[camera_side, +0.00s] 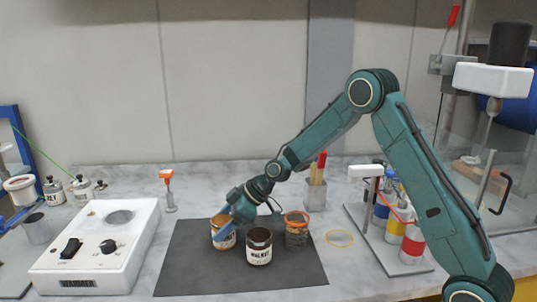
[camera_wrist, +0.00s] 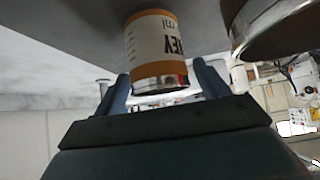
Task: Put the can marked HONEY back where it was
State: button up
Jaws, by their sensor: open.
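The HONEY can (camera_side: 222,240), with an orange and white label, stands on the dark mat (camera_side: 190,280) at its left part. In the wrist view the can (camera_wrist: 150,45) shows upside down, with only the end of its name readable. My gripper (camera_side: 224,226) is at this can, partly covering it in the side view. In the wrist view my gripper (camera_wrist: 161,75) is open, with one finger on each side of the can; contact cannot be told. The WALNUT can (camera_side: 259,253) stands just right of it. A third can (camera_side: 297,235) with an orange rim stands further right.
A white device (camera_side: 95,250) with knobs stands left of the mat. An orange-topped tool (camera_side: 168,190) stands behind. A holder with red-handled tools (camera_side: 316,195) is behind the cans. A yellow ring (camera_side: 340,238) lies right of the mat. A rack of coloured cans (camera_side: 400,235) is further right.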

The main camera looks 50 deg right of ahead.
jog(key=v, duration=1.2)
jog(key=shift+r, duration=0.2)
dwell(0.4)
jog(key=s+a+r+m+h, duration=0.2)
jog(key=s+r, duration=0.2)
jog(key=s, duration=0.4)
jog(key=s+a+r+m+h, duration=0.2)
jog(key=s+r, duration=0.2)
jog(key=s, duration=0.3)
jog(key=s+d+m+h, duration=0.1)
jog(key=s+m, duration=0.4)
jog(key=s, duration=1.1)
jog(key=shift+d+g+h, duration=0.3)
jog(key=shift+g+h, duration=0.1)
jog(key=shift+h, duration=0.3)
